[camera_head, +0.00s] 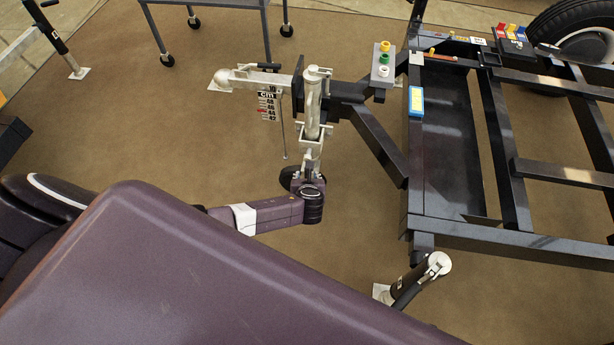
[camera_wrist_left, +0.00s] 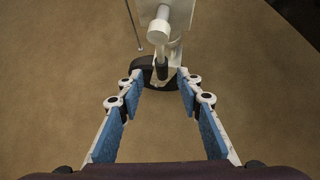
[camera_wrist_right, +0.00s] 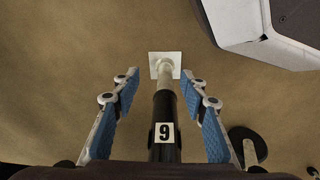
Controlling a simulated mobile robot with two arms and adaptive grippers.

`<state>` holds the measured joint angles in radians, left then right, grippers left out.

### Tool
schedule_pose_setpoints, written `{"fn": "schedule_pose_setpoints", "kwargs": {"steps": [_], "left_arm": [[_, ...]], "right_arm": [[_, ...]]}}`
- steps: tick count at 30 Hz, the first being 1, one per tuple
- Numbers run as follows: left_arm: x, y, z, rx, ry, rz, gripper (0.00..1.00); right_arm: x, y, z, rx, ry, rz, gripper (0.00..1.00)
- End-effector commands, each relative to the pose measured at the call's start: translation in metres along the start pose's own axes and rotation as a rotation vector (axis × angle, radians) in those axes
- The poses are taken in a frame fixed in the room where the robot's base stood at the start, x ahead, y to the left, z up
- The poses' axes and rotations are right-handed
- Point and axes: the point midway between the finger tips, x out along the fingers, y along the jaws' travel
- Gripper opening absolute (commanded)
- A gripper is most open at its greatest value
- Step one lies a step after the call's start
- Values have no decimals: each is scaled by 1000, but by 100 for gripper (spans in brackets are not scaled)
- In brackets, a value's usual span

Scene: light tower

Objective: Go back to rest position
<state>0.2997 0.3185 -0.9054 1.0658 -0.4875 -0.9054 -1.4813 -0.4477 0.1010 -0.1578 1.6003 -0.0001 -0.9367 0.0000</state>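My left gripper (camera_head: 309,152) is at the front of the dark trailer frame (camera_head: 455,232), just below the light upright jack post (camera_head: 313,105). In the left wrist view its blue-padded fingers (camera_wrist_left: 159,88) are spread. The jack's lower part and a dark wheel (camera_wrist_left: 146,74) show at and beyond the fingertips; I cannot tell if they touch. My right gripper (camera_wrist_right: 160,88) is spread in its wrist view, with a black post marked 9 (camera_wrist_right: 166,112) in line between the fingers and visible gaps on both sides. The right gripper is hidden in the head view.
A black outrigger leg (camera_head: 412,285) stands at the trailer's near corner. A wheeled cart (camera_head: 205,3) stands at the back. Brown floor (camera_head: 170,120) is open at left.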

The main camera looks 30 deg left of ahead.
Motion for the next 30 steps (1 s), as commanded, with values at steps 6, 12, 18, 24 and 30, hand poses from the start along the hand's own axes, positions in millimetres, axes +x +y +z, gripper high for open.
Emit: {"fn": "schedule_pose_setpoints", "kwargs": {"steps": [6, 12, 18, 24, 30], "left_arm": [[0, 0, 0, 0, 0, 0, 33], [-2, -2, -2, -14, 5, -2, 33], [-41, -20, -35, -325, 101, -9, 33], [-118, -27, -68, -938, 276, 67, 33], [-192, -6, -75, -1530, 408, 228, 33]], "right_arm": [[0, 0, 0, 0, 0, 0, 40], [-1, 0, -1, 0, 1, 0, 40], [-26, 1, -18, 2, 18, 1, 40], [-78, 4, -42, 6, 41, 5, 40], [-135, 6, -58, 11, 64, 9, 40]]}}
